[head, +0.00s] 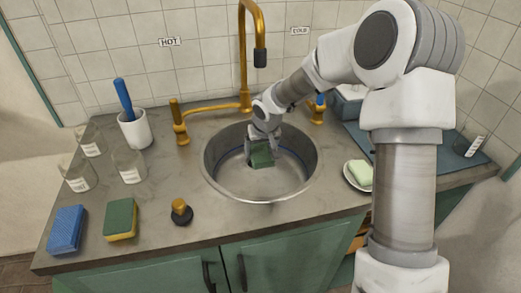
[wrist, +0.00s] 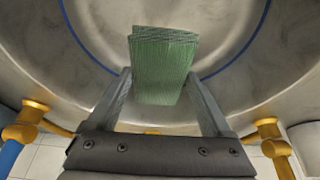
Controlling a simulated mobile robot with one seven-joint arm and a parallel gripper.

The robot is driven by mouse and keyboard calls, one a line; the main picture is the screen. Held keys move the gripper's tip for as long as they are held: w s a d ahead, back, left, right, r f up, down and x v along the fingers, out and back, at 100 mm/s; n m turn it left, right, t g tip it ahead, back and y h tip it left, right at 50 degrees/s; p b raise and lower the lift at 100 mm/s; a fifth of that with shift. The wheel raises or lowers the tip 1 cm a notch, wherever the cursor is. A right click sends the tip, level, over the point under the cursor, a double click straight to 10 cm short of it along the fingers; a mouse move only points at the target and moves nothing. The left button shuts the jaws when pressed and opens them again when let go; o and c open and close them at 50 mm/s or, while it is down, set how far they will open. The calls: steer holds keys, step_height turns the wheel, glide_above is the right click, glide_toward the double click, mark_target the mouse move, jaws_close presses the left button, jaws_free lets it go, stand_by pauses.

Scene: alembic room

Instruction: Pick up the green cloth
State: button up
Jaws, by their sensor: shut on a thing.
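The green cloth (wrist: 162,65) is a folded, ribbed piece between my gripper's two fingers in the wrist view. In the head view the cloth (head: 262,156) shows dark green inside the round metal sink (head: 218,178). My gripper (head: 263,148) reaches down into the sink from above and is shut on the cloth. In the wrist view the fingers of my gripper (wrist: 160,98) stand on either side of it. I cannot tell whether the cloth touches the sink's bottom.
A gold faucet (head: 245,60) rises behind the sink. Soap (head: 360,173) lies on the right.

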mark_target(261, 151)
steer(key=shift+r+p, duration=3.55)
steer(key=shift+r, duration=0.3)
